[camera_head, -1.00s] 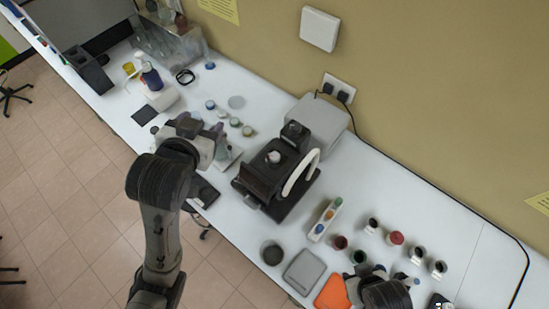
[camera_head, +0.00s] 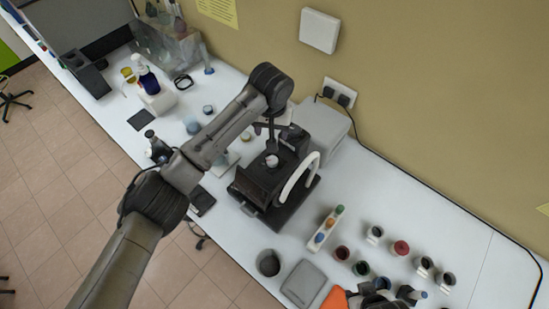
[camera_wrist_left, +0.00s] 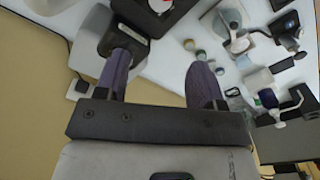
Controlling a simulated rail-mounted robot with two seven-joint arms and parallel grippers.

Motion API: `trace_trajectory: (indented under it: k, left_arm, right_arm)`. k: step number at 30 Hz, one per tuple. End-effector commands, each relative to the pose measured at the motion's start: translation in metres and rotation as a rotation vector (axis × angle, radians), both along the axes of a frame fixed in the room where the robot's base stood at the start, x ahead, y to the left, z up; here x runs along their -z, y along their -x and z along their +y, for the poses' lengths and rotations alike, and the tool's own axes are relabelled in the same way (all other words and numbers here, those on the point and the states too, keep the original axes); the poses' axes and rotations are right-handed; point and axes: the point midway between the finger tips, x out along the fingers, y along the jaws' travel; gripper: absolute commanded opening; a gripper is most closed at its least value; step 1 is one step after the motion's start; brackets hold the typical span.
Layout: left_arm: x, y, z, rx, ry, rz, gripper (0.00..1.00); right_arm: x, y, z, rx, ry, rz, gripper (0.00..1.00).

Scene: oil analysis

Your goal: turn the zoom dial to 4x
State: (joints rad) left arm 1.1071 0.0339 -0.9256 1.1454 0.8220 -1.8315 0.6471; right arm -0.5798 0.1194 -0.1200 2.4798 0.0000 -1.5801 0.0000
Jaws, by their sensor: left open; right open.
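The black instrument (camera_head: 252,183) with a pale curved tube stands mid-bench. A pale round knob (camera_head: 271,161) is on its top; a pale spot with red shows at the top edge of the left wrist view (camera_wrist_left: 160,4). I cannot make out a zoom dial or its marks. My left gripper (camera_head: 270,128) hangs over the instrument's back part, partly hidden by its arm. In the left wrist view its two fingers (camera_wrist_left: 160,78) are apart with nothing between; a black block (camera_wrist_left: 122,42) is by the left finger's tip. My right gripper (camera_head: 372,290) is open at the bottom edge.
A microscope-like device (camera_head: 157,146) is partly hidden behind my left arm. A rack of coloured caps (camera_head: 327,228), several small cups, a grey pad (camera_head: 303,281) and an orange pad (camera_head: 334,298) lie to the right. A grey box (camera_head: 335,125) stands behind the instrument.

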Motion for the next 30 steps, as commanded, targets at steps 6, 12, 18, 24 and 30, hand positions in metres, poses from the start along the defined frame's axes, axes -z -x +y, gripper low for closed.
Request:
trace_trajectory:
  k: [6,12,18,24,30]
  left_arm:
    - [-0.001,0.01,0.0,-0.189,0.003,0.054,0.63]
    - [0.005,0.01,0.0,-0.265,0.001,0.056,0.63]
    - [0.033,0.01,0.0,-0.268,0.0,0.055,0.63]
    - [0.071,0.01,0.0,-0.267,0.001,0.056,0.63]
    - [0.104,0.01,0.0,-0.266,0.001,0.055,0.63]
  right_arm:
    - [0.0,0.0,0.0,-0.001,0.0,0.0,0.43]
    - [-0.001,0.0,0.0,-0.001,0.001,0.0,0.43]
    - [-0.006,0.0,0.0,-0.001,0.001,0.0,0.43]
    - [-0.011,0.0,0.0,-0.001,0.001,0.0,0.43]
    - [-0.013,0.0,0.0,-0.001,0.001,0.0,0.43]
